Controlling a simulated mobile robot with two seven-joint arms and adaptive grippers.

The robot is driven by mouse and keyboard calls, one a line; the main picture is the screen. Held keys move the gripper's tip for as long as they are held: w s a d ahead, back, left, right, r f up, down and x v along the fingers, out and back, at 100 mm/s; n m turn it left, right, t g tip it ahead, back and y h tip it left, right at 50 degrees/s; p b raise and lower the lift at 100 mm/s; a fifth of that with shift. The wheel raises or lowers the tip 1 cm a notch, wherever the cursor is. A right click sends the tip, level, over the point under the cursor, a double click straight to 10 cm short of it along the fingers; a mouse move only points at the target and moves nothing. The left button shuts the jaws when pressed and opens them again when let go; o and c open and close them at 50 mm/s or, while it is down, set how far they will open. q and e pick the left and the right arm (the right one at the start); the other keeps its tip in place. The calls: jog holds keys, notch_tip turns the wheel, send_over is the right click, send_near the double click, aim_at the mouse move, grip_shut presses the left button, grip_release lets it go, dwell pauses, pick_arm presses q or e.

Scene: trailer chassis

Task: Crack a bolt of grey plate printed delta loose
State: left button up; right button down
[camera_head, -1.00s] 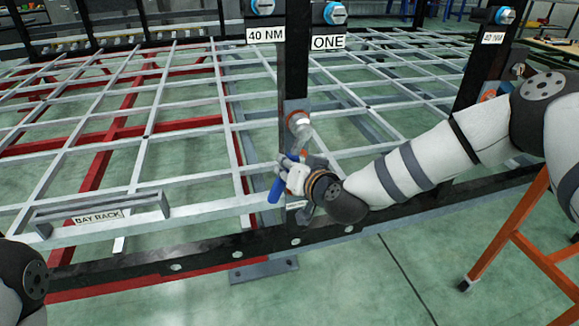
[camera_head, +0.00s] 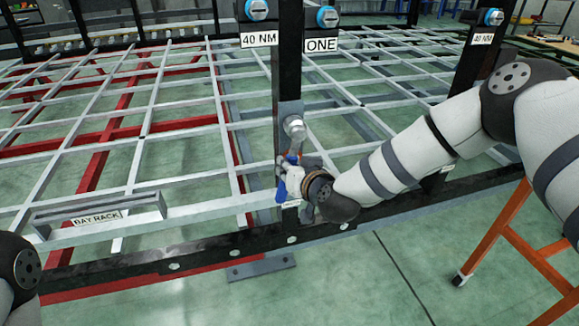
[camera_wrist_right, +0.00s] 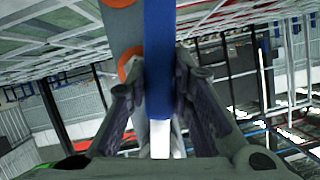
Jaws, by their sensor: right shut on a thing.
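A grey plate (camera_head: 290,108) is fixed to the front of a dark upright post, and a round metallic head (camera_head: 295,128) sits against it. No delta print is readable at this size. My right gripper (camera_head: 284,172) is in front of the post, just below the plate, shut on a blue-handled tool (camera_head: 282,191). The handle hangs nearly upright. In the right wrist view the blue handle (camera_wrist_right: 158,60) stands between the two fingers (camera_wrist_right: 160,110), and a grey piece with orange rings (camera_wrist_right: 124,30) is beside it. The bolt itself cannot be made out. My left gripper is out of view.
A bay rack (camera_head: 100,214) lies on the metal lattice at left. An orange stand (camera_head: 500,240) is at right. The front floor is clear.

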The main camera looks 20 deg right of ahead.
jog(key=shift+w+d+r+n+h+p, duration=0.1)
jog(key=shift+d+r+n+h+p, duration=0.15)
jog(key=shift+d+n+p, duration=0.2)
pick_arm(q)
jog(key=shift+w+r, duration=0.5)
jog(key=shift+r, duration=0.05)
pick_arm(e)
jog(key=shift+d+f+n, duration=0.2)
jog(key=shift+n, duration=0.05)
jog(key=shift+d+h, duration=0.1)
jog(key=shift+h, duration=0.15)
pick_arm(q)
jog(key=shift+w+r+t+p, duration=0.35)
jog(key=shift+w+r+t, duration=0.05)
pick_arm(e)
jog(key=shift+d+n+h, duration=0.4)
jog(key=shift+d+n, duration=0.2)
jog(key=shift+d, duration=0.05)
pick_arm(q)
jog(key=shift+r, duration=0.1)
